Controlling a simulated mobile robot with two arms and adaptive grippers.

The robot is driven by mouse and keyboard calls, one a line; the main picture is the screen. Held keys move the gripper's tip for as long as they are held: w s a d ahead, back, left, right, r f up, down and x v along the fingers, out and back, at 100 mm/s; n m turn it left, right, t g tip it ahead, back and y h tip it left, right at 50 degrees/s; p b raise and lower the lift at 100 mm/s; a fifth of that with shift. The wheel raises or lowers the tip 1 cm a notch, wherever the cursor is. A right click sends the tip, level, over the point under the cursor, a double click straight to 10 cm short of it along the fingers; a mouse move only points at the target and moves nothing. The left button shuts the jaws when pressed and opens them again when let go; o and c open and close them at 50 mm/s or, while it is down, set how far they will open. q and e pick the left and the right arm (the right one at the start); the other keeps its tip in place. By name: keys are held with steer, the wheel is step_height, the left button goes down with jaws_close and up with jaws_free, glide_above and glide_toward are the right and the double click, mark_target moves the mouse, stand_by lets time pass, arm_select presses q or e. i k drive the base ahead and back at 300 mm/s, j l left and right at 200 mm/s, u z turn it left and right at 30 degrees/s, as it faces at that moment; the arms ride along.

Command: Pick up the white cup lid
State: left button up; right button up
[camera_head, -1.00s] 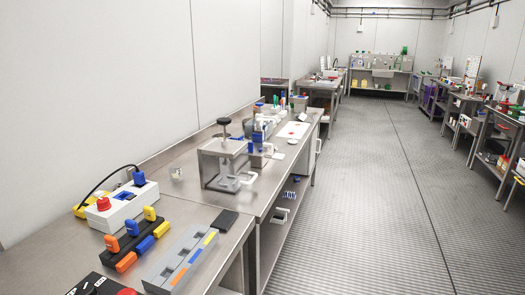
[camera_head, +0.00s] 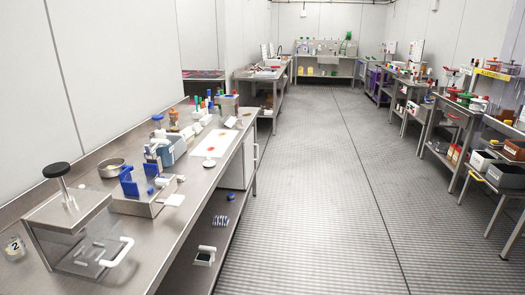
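I cannot pick out the white cup lid with certainty. A small white round piece (camera_head: 209,162) lies flat near the front edge of the left steel bench (camera_head: 170,228); it is too small to tell whether it is a lid. A white flat piece (camera_head: 173,200) shows beside a grey box with blue parts (camera_head: 143,196) on the same bench. Neither of my grippers is in view.
A clear box with a black-knobbed press (camera_head: 70,235) stands on the near end of the bench. A white sheet with red spots (camera_head: 215,144) lies farther along. Shelving with several containers (camera_head: 485,150) lines the right side. The floor aisle (camera_head: 310,200) is clear.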

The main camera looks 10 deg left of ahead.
mark_target(208, 163)
steer(key=i+u, duration=0.15)
steer(key=i, duration=0.3)
steer(key=i+l+u, duration=0.2)
steer(key=i, duration=0.2)
steer(key=i+l+u, duration=0.15)
steer(key=i, duration=0.3)
steer(key=i+l+u, duration=0.15)
steer(key=i, duration=0.25)
